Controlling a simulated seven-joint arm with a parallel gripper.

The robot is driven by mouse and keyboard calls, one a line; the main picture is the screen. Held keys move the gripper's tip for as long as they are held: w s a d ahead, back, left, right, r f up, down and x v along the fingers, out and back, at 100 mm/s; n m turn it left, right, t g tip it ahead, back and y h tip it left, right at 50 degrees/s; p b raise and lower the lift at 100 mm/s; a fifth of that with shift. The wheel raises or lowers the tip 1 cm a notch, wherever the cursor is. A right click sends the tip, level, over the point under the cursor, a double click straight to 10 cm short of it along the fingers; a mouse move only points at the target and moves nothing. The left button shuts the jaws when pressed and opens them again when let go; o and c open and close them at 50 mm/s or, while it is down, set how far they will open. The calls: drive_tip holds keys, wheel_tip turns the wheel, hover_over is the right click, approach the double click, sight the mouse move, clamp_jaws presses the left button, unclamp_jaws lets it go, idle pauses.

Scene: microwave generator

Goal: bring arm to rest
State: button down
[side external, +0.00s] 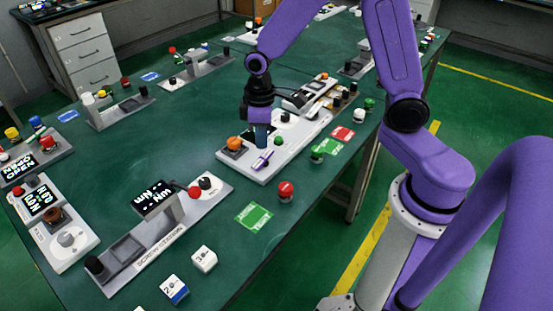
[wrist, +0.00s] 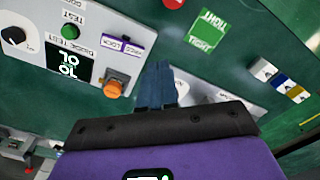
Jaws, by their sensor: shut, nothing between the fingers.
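My purple arm reaches over the green table, and my gripper (side external: 262,146) points down above a white test station (side external: 290,145). Its blue fingers are together with nothing between them; they also show in the wrist view (wrist: 158,72). An orange knob (side external: 234,142) is just left of the fingers, and a purple piece (side external: 262,160) is just below them in the side view. The wrist view shows the station's green button (wrist: 70,32), orange button (wrist: 113,84), dial (wrist: 14,37) and lit display (wrist: 69,66). Whether the fingertips touch the station I cannot tell.
A screw station (side external: 165,235) and a panel with displays (side external: 55,225) stand at the front left. A red button (side external: 285,191), a green card (side external: 254,216) and white blocks (side external: 203,259) lie near the table's front edge. Several other stations stand behind.

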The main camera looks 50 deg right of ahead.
drive_tip(key=s+r+n, duration=0.2)
drive_tip(key=s+r, duration=0.2)
drive_tip(key=s, duration=0.7)
drive_tip(key=s+r+n, duration=0.3)
drive_tip(key=s+r, duration=0.1)
drive_tip(key=s, duration=0.8)
drive_tip(key=shift+d+r, duration=0.25)
drive_tip(key=shift+r, duration=0.1)
